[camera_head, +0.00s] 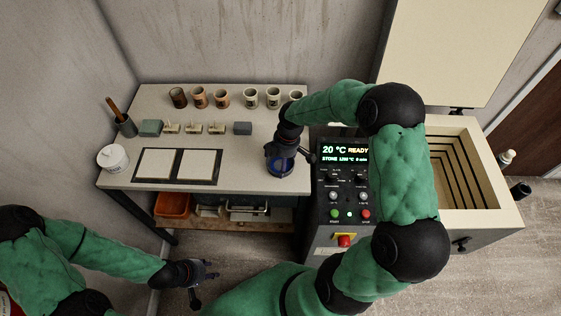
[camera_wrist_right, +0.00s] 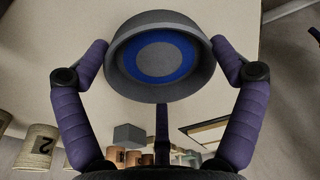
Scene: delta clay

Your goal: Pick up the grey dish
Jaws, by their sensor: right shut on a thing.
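The grey dish (camera_wrist_right: 160,88) has a blue ring inside and fills the top middle of the right wrist view. My right gripper (camera_wrist_right: 160,52) has its two purple fingers against opposite sides of the dish's rim and is shut on it. In the head view the right gripper (camera_head: 284,166) is at the right end of the table, and the dish shows only in part below it. I cannot tell whether the dish touches the table top. My left gripper (camera_head: 203,271) is low in front of the table, away from the dish; its fingers are too small to judge.
The table (camera_head: 240,120) carries a row of several cups (camera_head: 221,98), small blocks (camera_head: 243,128), two white tiles (camera_head: 157,163), a white tub (camera_head: 112,157) and a dark pot (camera_head: 125,124). A control panel (camera_head: 343,185) and an open kiln (camera_head: 495,190) stand to the right.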

